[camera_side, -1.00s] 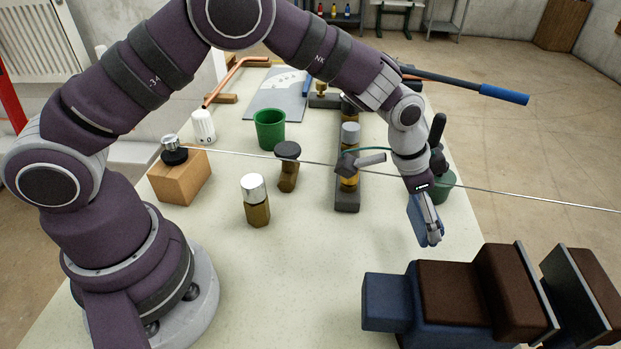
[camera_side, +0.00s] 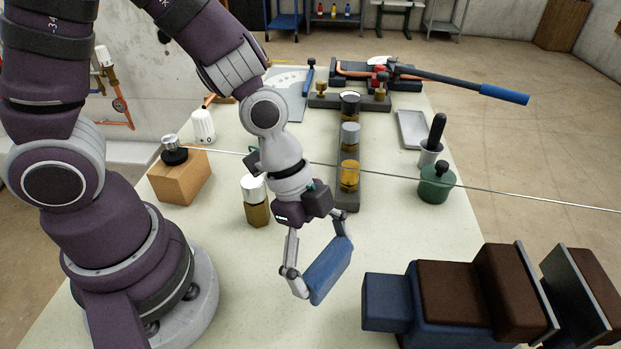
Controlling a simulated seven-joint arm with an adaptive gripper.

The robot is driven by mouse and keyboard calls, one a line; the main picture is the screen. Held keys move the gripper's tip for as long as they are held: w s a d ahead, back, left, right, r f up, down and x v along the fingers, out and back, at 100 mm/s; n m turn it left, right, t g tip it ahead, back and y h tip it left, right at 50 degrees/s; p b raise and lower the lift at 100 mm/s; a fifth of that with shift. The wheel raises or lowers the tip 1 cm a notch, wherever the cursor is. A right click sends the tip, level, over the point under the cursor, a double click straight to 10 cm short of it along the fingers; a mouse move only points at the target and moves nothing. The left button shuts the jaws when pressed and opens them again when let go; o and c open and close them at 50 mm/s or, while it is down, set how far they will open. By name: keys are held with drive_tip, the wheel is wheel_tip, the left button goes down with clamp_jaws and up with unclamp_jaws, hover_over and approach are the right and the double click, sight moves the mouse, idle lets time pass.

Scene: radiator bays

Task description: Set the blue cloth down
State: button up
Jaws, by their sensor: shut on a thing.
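The blue cloth (camera_side: 328,270) is a small folded or rolled piece. My gripper (camera_side: 322,268) is shut on it, with one finger at its lower left end and the other at its upper right end. The cloth is tilted and appears held above the pale bench top (camera_side: 225,300), at the front middle. I cannot tell exactly how high it is. The bench surface around and below it is bare.
A vise with brown and blue blocks (camera_side: 455,290) stands at the front right. A brass-and-chrome fitting (camera_side: 257,205) stands behind my gripper; a rack of fittings (camera_side: 347,200) is behind the cloth. A green pot (camera_side: 436,185) stands right. A thin rod (camera_side: 400,178) crosses the view.

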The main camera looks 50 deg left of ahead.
drive_tip(key=s+d+r+m+g+y, duration=0.1)
drive_tip(key=s+m+g, duration=0.15)
drive_tip(key=m, duration=0.35)
drive_tip(key=s+d+r+m+g, duration=0.1)
drive_tip(key=s+d+m+g, duration=0.15)
drive_tip(key=m, duration=0.25)
drive_tip(key=shift+m+t, duration=0.3)
drive_tip(key=shift+m, duration=0.2)
drive_tip(key=f, duration=0.5)
drive_tip(key=s+a+f, duration=0.1)
drive_tip(key=f, duration=0.1)
drive_tip(key=shift+f, duration=0.2)
drive_tip(key=shift+f, duration=0.15)
drive_tip(key=o, duration=1)
